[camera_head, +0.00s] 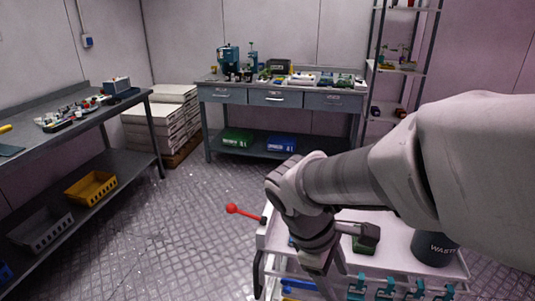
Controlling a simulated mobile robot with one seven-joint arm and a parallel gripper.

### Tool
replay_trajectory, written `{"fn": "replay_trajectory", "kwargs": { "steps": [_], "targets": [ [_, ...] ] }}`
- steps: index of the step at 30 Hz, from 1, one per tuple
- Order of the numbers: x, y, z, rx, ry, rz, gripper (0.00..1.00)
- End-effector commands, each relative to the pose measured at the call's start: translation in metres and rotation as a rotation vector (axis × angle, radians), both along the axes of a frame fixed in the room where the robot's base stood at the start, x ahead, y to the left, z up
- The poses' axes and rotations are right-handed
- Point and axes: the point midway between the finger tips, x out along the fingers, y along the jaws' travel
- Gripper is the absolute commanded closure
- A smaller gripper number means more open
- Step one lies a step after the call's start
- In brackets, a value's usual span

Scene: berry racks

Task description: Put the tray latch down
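A lever with a red ball end (232,209) sticks out leftward from the left side of the white cart (405,229). It may be the tray latch, but I cannot tell for sure. No other part is clearly a latch. My arm reaches in from the right and bends down over the cart's left part. My gripper (325,268) points downward near the cart's front left edge, to the right of the red ball and apart from it. Its fingertips are small and partly hidden, so I cannot see whether it holds anything.
A dark waste bin (434,247) stands on the cart's right side. Several teal clips (386,288) line its front. A workbench (222,96) stands at the back, another bench (128,99) at the left, and shelves (398,68) at the back right. The floor left of the cart is clear.

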Motion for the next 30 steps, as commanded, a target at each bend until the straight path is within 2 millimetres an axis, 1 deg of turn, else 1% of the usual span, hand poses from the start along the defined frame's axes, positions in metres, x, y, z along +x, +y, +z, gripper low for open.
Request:
{"fn": "replay_trajectory", "kwargs": {
  "steps": [1,8,14,21,26,30],
  "targets": [
    [0.005,0.004,-0.016,-0.049,0.059,0.080,0.36],
    [0.026,0.016,-0.064,-0.281,0.317,0.449,0.36],
    [0.046,0.034,-0.109,-0.492,0.544,0.761,0.36],
    [0.065,0.064,-0.167,-0.765,0.823,1.114,0.36],
    [0.074,0.088,-0.210,-0.967,1.013,1.327,0.36],
    [0.076,0.111,-0.252,-1.155,1.183,1.496,0.36]
  ]
}}
